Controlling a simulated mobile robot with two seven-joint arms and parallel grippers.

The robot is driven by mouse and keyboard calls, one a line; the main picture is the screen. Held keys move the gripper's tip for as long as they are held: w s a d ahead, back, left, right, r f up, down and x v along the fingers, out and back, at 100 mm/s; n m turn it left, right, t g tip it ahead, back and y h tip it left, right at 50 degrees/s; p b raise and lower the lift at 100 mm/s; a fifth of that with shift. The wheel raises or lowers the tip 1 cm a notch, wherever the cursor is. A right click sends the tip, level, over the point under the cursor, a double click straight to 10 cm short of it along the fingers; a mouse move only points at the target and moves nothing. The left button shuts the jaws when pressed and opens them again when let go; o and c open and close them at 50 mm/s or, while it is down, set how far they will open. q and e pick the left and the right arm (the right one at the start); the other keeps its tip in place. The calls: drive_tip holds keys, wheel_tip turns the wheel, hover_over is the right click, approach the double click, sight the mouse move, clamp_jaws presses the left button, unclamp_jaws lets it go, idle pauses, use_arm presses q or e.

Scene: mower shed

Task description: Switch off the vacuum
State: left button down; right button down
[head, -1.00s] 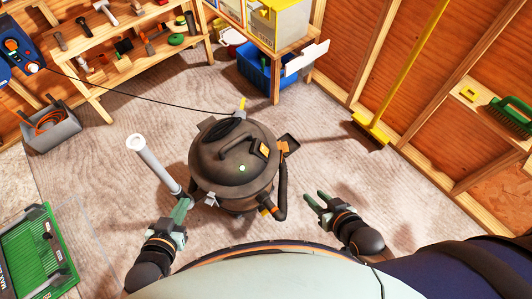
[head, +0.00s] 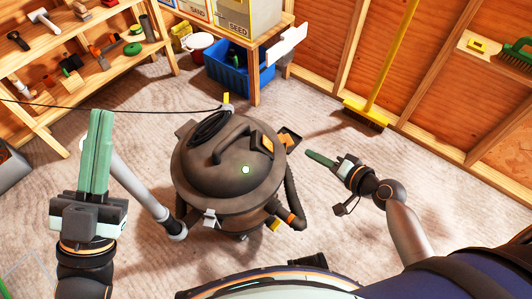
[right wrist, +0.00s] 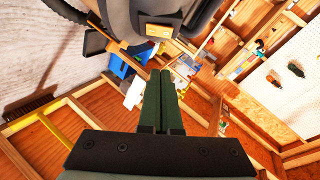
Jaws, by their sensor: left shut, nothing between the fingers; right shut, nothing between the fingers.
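The vacuum (head: 225,185) is a dark round canister standing upright on the floor in the middle of the head view. An orange-framed panel (head: 262,143) sits on the lid's right side; an orange-yellow part (right wrist: 158,30) of the vacuum shows at the top of the right wrist view. My right gripper (head: 310,155) is shut and empty, right of the vacuum, pointing at it, apart from it. Its fingers (right wrist: 162,78) are together in the right wrist view. My left gripper (head: 101,115) is shut and empty, pointing up, left of the vacuum.
A pale hose tube (head: 135,185) leans at the vacuum's left. A black cord (head: 120,107) runs left toward the wooden shelf (head: 45,140). A blue bin (head: 235,75) and a yellow broom (head: 375,85) stand behind.

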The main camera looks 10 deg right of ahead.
sight(266, 138)
use_arm(q)
drive_tip(key=s+m+h, duration=0.1)
drive_tip(key=r+m+h+b, duration=0.1)
drive_tip(key=shift+s+a+h, duration=0.2)
drive_tip(key=shift+s+h, duration=0.1)
drive_tip(key=shift+s, duration=0.05)
use_arm(e)
drive_tip(key=shift+w+a+f+m+t, duration=0.15)
drive_tip(key=shift+w+m+t, duration=0.2)
drive_tip(key=shift+w, duration=0.25)
